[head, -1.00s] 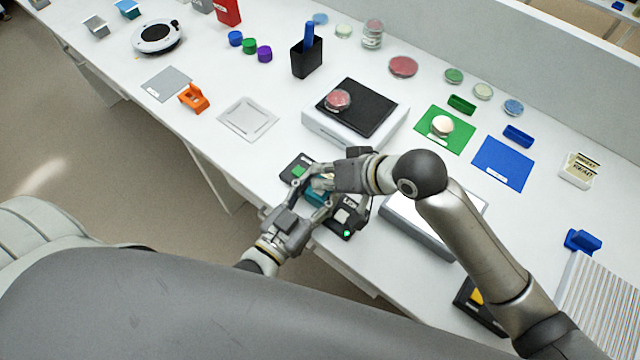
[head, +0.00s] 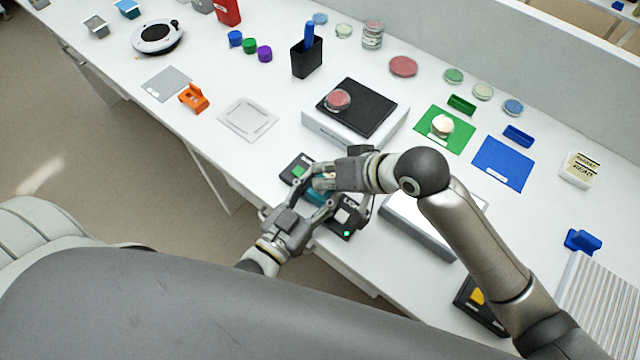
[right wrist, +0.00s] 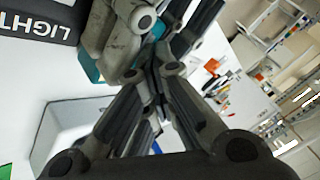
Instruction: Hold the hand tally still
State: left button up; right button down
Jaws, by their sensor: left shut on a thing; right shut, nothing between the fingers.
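The hand tally appears to be the teal object (head: 315,195) at the front edge of the bench, mostly hidden by my grippers. My left gripper (head: 318,194) is shut on it from the front left. My right gripper (head: 318,183) is shut and empty, its fingertips close over the tally; I cannot tell whether they touch it. In the right wrist view, teal parts of the tally (right wrist: 90,68) show behind the left gripper's fingers, next to my right gripper's fingers (right wrist: 158,75).
A black control box (head: 345,222) with a green button and a lit green lamp lies under the grippers. A scale-like white unit (head: 322,128) with a black top stands behind. A silver-topped box (head: 405,225) lies to the right, beneath my right arm. An orange holder (head: 194,98) stands left.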

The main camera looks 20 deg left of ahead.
jog(key=shift+r, duration=0.4)
jog(key=shift+r, duration=2.6)
notch_tip(320, 180, up, 4)
jog(key=shift+a+r, duration=0.1)
dwell(0.4)
jog(key=shift+f, duration=4.5)
